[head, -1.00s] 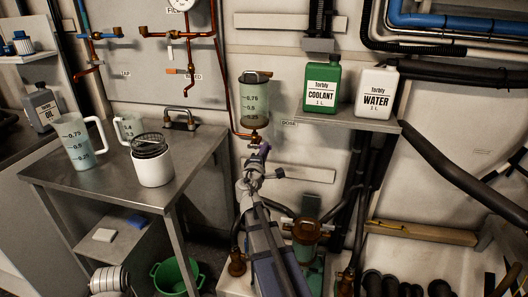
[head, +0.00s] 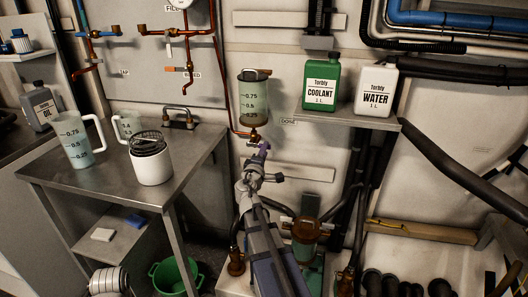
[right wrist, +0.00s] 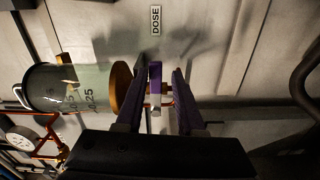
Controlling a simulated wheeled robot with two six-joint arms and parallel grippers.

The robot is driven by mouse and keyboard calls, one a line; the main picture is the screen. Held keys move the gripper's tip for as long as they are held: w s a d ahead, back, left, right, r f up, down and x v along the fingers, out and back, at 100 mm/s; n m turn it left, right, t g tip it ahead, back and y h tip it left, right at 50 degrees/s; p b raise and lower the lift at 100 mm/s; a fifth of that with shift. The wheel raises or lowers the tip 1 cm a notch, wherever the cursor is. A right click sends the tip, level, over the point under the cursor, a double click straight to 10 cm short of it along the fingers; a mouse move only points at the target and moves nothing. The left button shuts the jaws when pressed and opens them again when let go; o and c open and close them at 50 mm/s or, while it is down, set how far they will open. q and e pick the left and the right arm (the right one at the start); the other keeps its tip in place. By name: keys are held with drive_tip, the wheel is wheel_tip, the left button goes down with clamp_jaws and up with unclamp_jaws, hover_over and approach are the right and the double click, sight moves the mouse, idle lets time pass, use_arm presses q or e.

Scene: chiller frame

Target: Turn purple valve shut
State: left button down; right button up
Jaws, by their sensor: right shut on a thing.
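The purple valve (right wrist: 155,72) sits under the clear dosing vessel (head: 253,98), which has a brown base and volume marks. My right gripper (head: 259,153) is just below the vessel. In the right wrist view, the purple handle stands between the two dark fingers of the right gripper (right wrist: 160,80), which is shut on it. The fingers hide much of the valve in the head view, so its exact angle is hard to tell. The vessel also shows in the right wrist view (right wrist: 75,88), lying sideways there. My left gripper is not in view.
A shelf (head: 345,118) right of the vessel holds a green coolant jug (head: 321,82) and a white water jug (head: 376,88). A steel table (head: 100,185) with jugs and a white canister stands left. A copper pump (head: 305,238) and dark pipes lie below right.

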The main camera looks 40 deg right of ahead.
drive_tip(key=o, duration=0.3)
drive_tip(key=v, duration=0.7)
drive_tip(key=shift+s+a, duration=0.2)
drive_tip(key=shift+s, duration=0.05)
idle(0.4)
